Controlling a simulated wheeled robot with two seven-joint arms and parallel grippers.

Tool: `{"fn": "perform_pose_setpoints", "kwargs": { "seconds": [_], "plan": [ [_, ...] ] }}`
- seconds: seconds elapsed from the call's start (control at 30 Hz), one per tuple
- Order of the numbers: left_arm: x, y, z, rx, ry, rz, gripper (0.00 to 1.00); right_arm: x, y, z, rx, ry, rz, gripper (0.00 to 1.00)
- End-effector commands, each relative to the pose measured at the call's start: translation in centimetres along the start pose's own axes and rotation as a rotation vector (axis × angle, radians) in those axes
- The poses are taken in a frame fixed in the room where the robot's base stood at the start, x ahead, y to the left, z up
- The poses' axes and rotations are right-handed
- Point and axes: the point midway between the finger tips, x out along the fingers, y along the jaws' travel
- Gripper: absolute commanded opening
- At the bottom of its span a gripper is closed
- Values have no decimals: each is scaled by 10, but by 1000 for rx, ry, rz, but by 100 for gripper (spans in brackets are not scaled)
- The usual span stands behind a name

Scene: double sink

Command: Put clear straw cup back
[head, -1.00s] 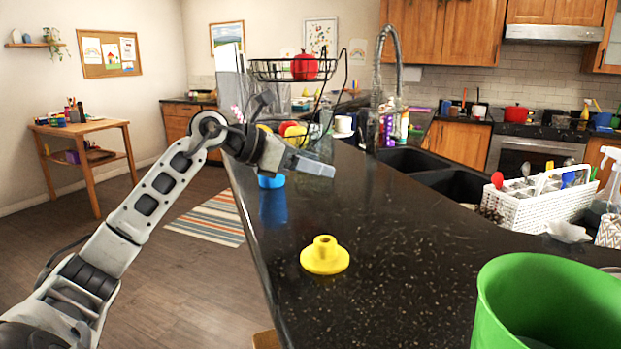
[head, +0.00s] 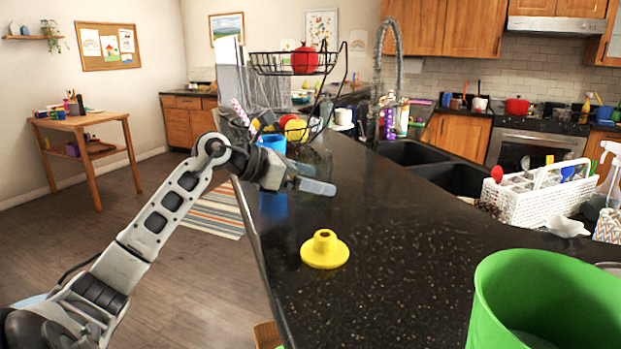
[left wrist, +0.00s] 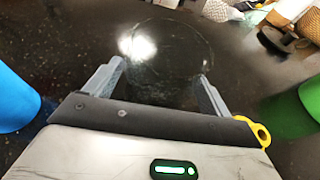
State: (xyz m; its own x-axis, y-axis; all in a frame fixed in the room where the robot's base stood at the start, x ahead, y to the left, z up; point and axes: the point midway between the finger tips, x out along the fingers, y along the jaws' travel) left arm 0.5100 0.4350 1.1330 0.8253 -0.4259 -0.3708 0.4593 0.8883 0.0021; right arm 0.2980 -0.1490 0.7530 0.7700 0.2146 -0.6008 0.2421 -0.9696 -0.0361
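A clear, see-through round outline, which looks like the clear straw cup (left wrist: 178,30), shows on the dark counter in the left wrist view, just beyond and between my left fingers. In the head view it is very faint behind my gripper, and I cannot make out its straw. My left gripper (head: 318,187) is low over the black counter (head: 400,240). My right gripper is not in view.
A blue cup (head: 272,143) stands just behind my left gripper. A yellow flanged piece (head: 324,252) lies nearer on the counter, and a green bucket (head: 545,300) stands front right. A wire fruit rack (head: 290,72), sink (head: 450,176) and white caddy (head: 530,205) stand further back.

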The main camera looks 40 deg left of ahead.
Motion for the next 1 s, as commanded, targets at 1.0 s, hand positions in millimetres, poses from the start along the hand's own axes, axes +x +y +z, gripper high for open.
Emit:
{"fn": "perform_pose_setpoints", "kwargs": {
  "seconds": [1.0],
  "plan": [
    [-119, 0, 2, 0, 1, 0, 83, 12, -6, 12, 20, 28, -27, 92]
  ]
}}
